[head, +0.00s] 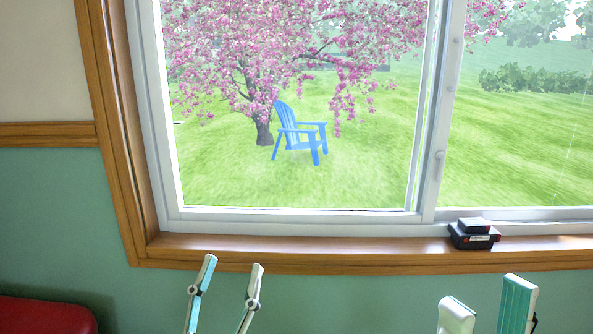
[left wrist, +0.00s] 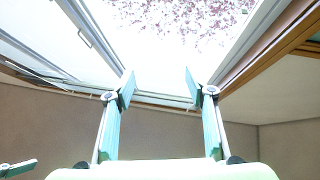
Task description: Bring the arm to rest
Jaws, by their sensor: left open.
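My left gripper (head: 231,268) stands upright at the bottom of the head view, below the wooden window sill. Its two teal-and-white fingers are apart and nothing is between them. In the left wrist view, the left gripper (left wrist: 160,88) also shows open and empty, pointing up towards the window. My right gripper (head: 487,292) is at the lower right of the head view, with its two fingers apart and nothing seen between them. The lower parts of both grippers are cut off by the picture edge. No piano is in view.
A window (head: 300,217) with a wooden frame (head: 118,130) fills most of the head view. A small black-and-red object (head: 474,236) sits on the sill (head: 330,250) at the right. A red rounded thing (head: 40,316) is at the lower left. The green wall (head: 60,215) is bare.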

